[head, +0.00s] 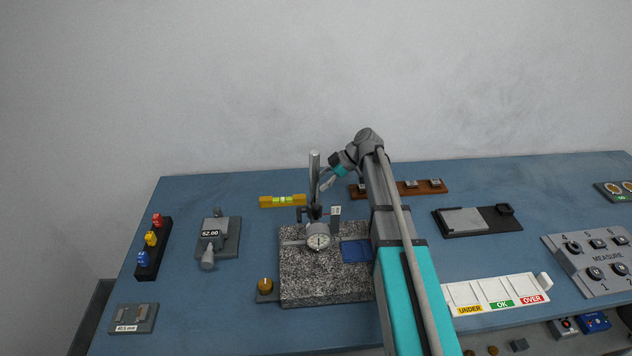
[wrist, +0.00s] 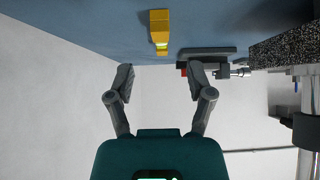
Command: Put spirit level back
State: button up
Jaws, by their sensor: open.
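The yellow spirit level (head: 283,200), with a green vial in its middle, lies flat on the blue bench, left of the dial gauge's column. The wrist view shows it end-on (wrist: 160,28), beyond my fingertips and roughly centred between them. My gripper (wrist: 160,78) is open, with nothing between its fingers. In the head view my gripper (head: 328,181) is just right of the column and partly hidden by it, a short way right of the level. It is apart from the level.
The granite plate (head: 310,284) carries the dial gauge (head: 318,237) and its upright column (head: 314,170). A grey device reading 52.00 (head: 220,236) stands left, near a rack (head: 152,254) with coloured pieces. A wooden block (head: 426,188) is partly behind my arm.

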jog(key=shift+p+v, duration=1)
jog(key=shift+v, duration=0.85)
